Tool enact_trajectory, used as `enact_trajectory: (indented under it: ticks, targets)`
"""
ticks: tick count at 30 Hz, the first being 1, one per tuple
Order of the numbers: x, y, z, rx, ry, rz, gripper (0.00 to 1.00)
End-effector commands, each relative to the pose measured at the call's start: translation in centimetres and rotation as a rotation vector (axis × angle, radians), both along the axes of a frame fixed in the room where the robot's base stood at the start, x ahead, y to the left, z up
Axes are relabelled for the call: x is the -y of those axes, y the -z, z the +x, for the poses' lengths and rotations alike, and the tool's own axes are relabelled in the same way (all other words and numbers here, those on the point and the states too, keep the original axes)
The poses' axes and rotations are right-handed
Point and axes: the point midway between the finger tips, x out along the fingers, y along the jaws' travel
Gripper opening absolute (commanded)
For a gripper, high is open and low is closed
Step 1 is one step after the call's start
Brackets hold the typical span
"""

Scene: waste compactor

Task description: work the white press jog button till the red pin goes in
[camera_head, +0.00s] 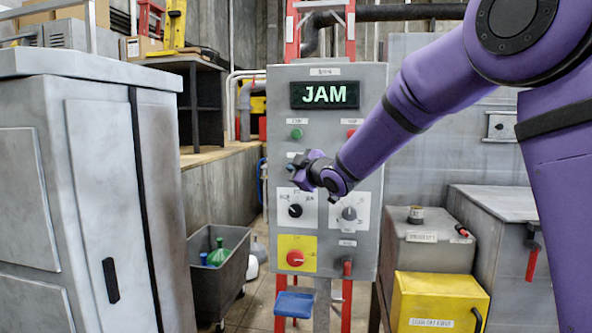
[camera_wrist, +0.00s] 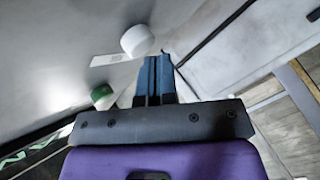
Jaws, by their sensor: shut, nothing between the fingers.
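My gripper (camera_head: 301,170) is at the grey control panel (camera_head: 375,100), left of its middle; its blue fingers (camera_wrist: 156,68) are closed together and empty. The white button (camera_wrist: 137,40) shows in the wrist view just left of the fingertips, beside a white label; they appear close but apart. In the head view my gripper hides it. The panel's display (camera_head: 325,95) reads JAM in green. A red-ended part (camera_head: 347,268) stands at the panel's lower right, below a small label; I cannot tell if this is the pin, or how deep it sits.
A green button (camera_head: 296,134) sits above my gripper, a red one (camera_head: 351,133) to the right. Below are a black knob (camera_head: 295,211), a grey selector (camera_head: 349,213) and a red button (camera_head: 295,258) on yellow. A grey cabinet (camera_head: 85,180) stands left, a yellow box (camera_head: 436,300) right.

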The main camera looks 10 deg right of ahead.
Motion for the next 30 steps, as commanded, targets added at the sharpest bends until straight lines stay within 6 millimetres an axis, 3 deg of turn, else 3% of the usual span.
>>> enact_trajectory:
  ticks: [30]
  targets:
    - [0.31, 0.0, 0.75, 0.0, 0.001, 0.0, 0.0]
